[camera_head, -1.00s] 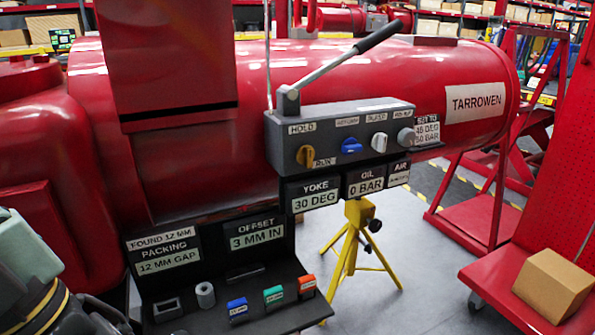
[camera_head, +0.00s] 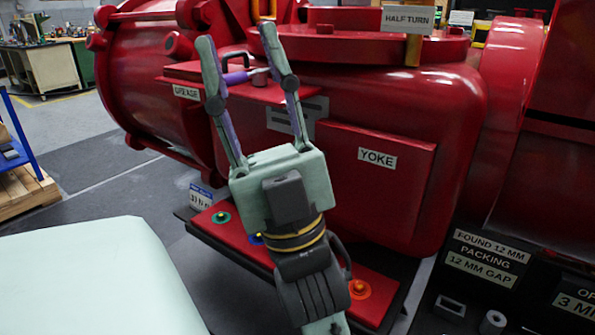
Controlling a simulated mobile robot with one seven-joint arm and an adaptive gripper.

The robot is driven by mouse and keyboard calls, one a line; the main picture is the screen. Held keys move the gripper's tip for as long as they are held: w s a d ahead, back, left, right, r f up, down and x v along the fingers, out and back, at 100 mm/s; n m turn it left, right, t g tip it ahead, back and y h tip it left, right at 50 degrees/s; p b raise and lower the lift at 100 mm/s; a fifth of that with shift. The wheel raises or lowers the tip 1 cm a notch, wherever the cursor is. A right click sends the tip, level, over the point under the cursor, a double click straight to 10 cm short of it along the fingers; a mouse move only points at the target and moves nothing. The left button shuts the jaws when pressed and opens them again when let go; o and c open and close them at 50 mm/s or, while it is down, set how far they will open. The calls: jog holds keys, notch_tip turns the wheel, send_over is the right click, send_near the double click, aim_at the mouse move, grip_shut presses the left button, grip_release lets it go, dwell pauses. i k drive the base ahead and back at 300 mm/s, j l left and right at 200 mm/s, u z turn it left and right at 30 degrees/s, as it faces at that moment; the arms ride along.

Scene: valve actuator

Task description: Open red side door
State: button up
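A flat red side door (camera_head: 340,200) labelled YOKE is set on the side of the red valve actuator housing (camera_head: 455,110). It looks shut, and I see no handle on it. Its left part is partly hidden behind my gripper. My gripper (camera_head: 237,40) points up and away, left of the YOKE label. Its two long fingers are spread wide with nothing held between them. Behind the fingers are a red ledge labelled GREASE (camera_head: 187,92) and a small purple-handled part (camera_head: 238,77). I cannot tell whether the fingers touch anything there.
A red tray (camera_head: 372,297) with coloured round parts lies below the door. A HALF TURN sign (camera_head: 408,19) stands on top. A black board (camera_head: 478,262) with PACKING labels is at lower right. A pale green surface (camera_head: 85,280) fills the lower left. Grey floor lies left.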

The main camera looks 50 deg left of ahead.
aim_at(378, 182)
jog(key=u, duration=1.1)
jog(key=k+l, duration=0.1)
jog(key=l, duration=0.25)
jog(key=k+l+u, duration=0.1)
jog(key=l, duration=0.25)
jog(key=k+l+u, duration=0.1)
jog(key=l, duration=0.25)
